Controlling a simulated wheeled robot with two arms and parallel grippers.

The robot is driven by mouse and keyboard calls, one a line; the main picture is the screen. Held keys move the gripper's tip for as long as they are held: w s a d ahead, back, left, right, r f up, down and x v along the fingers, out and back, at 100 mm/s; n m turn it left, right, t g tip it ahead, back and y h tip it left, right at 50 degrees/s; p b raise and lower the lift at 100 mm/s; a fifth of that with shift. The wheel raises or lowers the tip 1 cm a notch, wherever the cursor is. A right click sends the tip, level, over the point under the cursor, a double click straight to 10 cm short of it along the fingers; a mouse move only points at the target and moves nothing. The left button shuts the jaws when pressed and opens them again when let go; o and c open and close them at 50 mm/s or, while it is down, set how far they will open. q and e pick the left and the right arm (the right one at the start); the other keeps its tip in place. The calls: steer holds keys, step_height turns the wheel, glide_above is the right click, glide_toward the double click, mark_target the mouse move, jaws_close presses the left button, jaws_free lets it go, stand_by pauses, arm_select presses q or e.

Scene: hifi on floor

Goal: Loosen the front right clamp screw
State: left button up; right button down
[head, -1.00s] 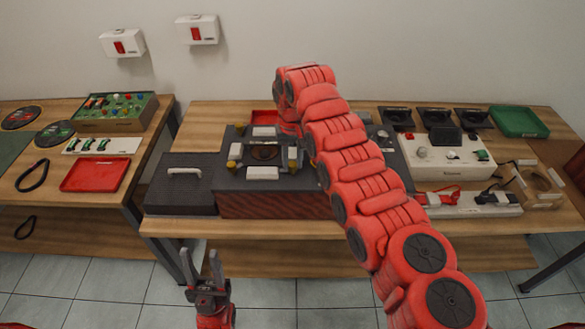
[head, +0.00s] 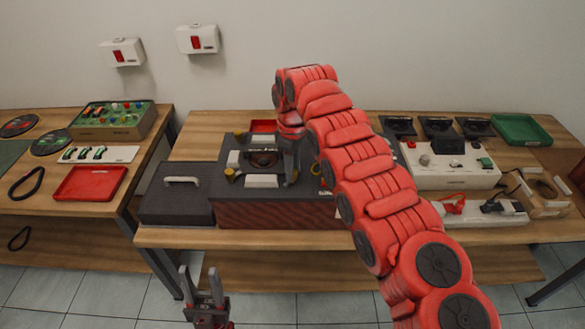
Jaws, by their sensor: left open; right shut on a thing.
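The clamp fixture stands on a dark block (head: 275,213) with a reddish ribbed front, in the middle of the table. Its top carries white pads (head: 261,181) around a dark round part (head: 263,159), and a yellow knob (head: 230,175) shows at the front left. My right gripper (head: 291,182) points down at the front right corner of the fixture, shut on the front right clamp screw, which its fingers mostly hide. My red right arm covers the fixture's right side. My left gripper (head: 203,285) is open and empty, low in front of the table, away from the fixture.
A dark case (head: 178,205) with a pale handle adjoins the block on the left. A white control box (head: 450,168), a green tray (head: 521,129) and a power strip (head: 480,212) lie to the right. A red tray (head: 91,183) lies on the left table.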

steer(key=shift+n, duration=0.8)
steer(key=c, duration=0.6)
jaws_free()
